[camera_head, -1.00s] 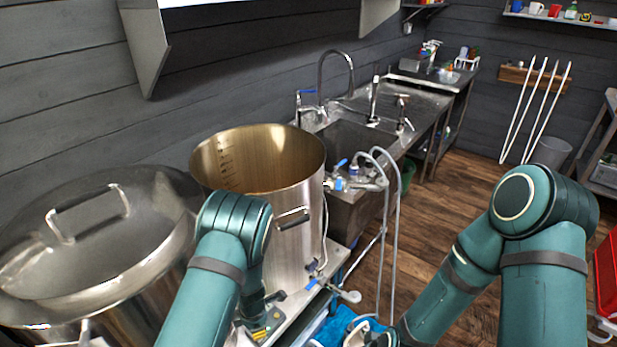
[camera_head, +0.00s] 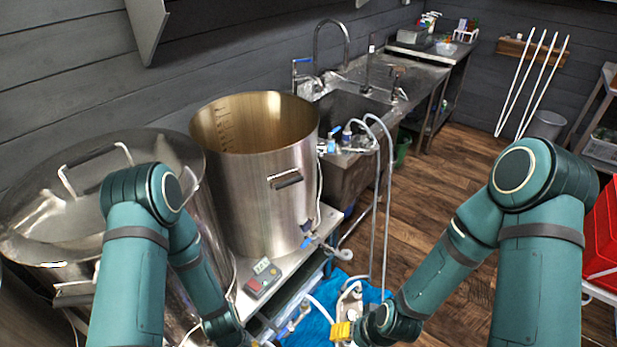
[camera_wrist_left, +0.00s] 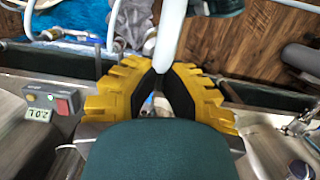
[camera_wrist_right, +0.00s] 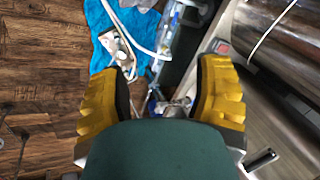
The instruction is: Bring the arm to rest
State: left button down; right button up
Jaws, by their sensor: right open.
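My left arm bends down beside the steel pots in the head view, its gripper cut off at the lower edge. In the left wrist view my left gripper (camera_wrist_left: 162,70) has its yellow fingers drawn close together at the tips. A pale hose (camera_wrist_left: 171,30) runs down to the tips; whether it is between or beyond them is unclear. My right arm reaches down over the floor side, and a yellow finger of its gripper (camera_head: 342,330) shows at the lower edge. In the right wrist view my right gripper (camera_wrist_right: 158,70) is wide open with nothing between its fingers.
A tall open pot (camera_head: 265,210) and a lidded pot (camera_head: 60,240) stand at left. A control box (camera_head: 262,280) sits on the bench beside them.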

pick_arm(q)
jog(key=s+d+r+m+t+h, duration=0.1)
jog(key=s+d+r+m+h, duration=0.25)
jog(key=s+m, duration=0.35)
jog(key=w+d+f+m+t+y+b, duration=0.1)
jog(key=w+f+b, duration=0.3)
jog(key=b, duration=0.6)
jog(key=w+d+m, duration=0.1)
jog(key=w, duration=0.1)
jog(key=shift+w+d+t, duration=0.35)
jog(key=shift+w+t, duration=0.05)
pick_arm(e)
notch_tip(320, 180, down, 10)
jog(key=s, duration=0.2)
jog(key=shift+a+f+g, duration=0.15)
jog(key=shift+a+g, duration=0.15)
